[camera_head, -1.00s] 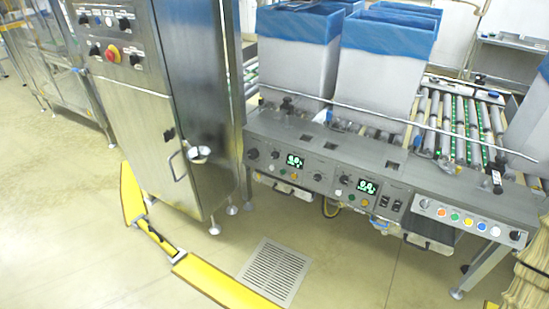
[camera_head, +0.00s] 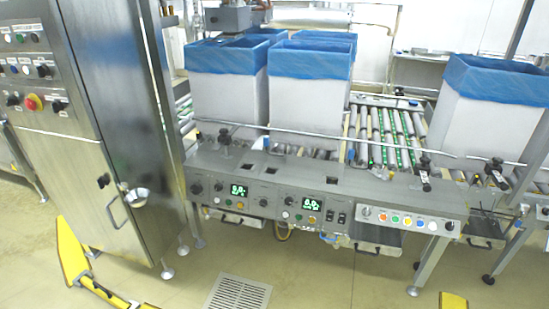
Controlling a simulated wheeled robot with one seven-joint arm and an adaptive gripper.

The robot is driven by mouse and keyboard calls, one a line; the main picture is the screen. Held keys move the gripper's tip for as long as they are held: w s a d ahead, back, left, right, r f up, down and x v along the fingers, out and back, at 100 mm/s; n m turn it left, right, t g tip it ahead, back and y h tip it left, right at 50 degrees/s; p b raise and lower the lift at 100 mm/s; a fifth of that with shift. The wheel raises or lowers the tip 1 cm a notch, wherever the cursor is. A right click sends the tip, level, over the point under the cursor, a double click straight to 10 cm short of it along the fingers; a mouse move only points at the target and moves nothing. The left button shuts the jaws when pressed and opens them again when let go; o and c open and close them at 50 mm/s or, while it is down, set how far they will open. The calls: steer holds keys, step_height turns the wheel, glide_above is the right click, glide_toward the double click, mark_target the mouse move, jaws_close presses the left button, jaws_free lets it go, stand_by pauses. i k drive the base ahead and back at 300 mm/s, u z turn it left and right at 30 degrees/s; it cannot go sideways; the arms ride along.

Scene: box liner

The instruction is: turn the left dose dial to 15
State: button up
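The control panel (camera_head: 290,196) runs along the front of the conveyor. A left group has a dark round knob (camera_head: 196,188) at its far left, a second dark knob (camera_head: 219,187) and a lit green display (camera_head: 239,190). A right group has a dark knob (camera_head: 264,202), another beside it, and a second green display (camera_head: 313,199). The left group's knobs are the likely left dose dial, but I cannot tell which one. Labels, pointer positions and display digits are too small to read. My gripper is not in view.
A tall steel cabinet (camera_head: 112,150) with a door handle stands left of the panel. White boxes with blue liners (camera_head: 310,95) stand on the conveyor behind. Yellow barriers (camera_head: 70,255) lie low at the left front. A floor grate (camera_head: 238,292) lies on otherwise open floor before the panel.

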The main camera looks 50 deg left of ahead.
mark_target(218, 186)
steer(key=z, duration=1.75)
steer(key=k, duration=2.85)
steer(key=u, duration=2.75)
steer(key=i, duration=0.45)
